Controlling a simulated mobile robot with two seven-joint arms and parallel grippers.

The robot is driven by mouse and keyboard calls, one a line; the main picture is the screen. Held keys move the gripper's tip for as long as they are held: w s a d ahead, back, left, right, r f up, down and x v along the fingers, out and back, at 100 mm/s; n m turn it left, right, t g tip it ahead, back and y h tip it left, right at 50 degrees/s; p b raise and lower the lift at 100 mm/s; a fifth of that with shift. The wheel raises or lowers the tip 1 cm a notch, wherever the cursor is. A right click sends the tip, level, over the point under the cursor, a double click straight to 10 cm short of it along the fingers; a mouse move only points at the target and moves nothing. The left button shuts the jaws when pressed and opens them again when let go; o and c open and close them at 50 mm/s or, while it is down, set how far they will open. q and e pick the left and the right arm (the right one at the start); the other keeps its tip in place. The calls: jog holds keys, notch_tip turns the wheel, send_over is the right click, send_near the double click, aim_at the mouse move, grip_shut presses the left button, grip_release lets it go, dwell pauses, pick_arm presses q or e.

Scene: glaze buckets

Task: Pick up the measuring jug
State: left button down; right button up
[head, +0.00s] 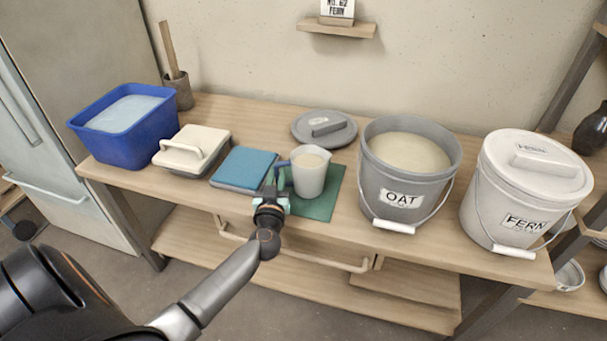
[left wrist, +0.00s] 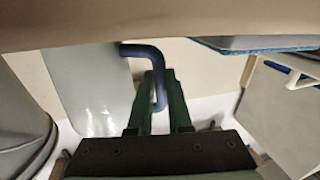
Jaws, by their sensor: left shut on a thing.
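The measuring jug (head: 309,178) is a whitish, cloudy vessel with a pale liquid inside and a blue handle on its left side. It is upright over the green mat (head: 325,207); I cannot tell for sure whether its base touches the mat. My left gripper (head: 277,181) is at the handle, with its fingers shut on it. In the left wrist view the green fingers (left wrist: 160,92) close around the blue handle (left wrist: 140,50), and the jug's wall (left wrist: 88,95) is to the left. My right gripper is not in view.
Right of the jug stand the grey OAT bucket (head: 381,185) and the lidded white FERN bucket (head: 500,215). A grey lid (head: 305,136) lies behind the jug.

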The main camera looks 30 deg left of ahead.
pick_arm(q)
jog(key=shift+r, duration=0.1)
jog(key=shift+r, duration=0.15)
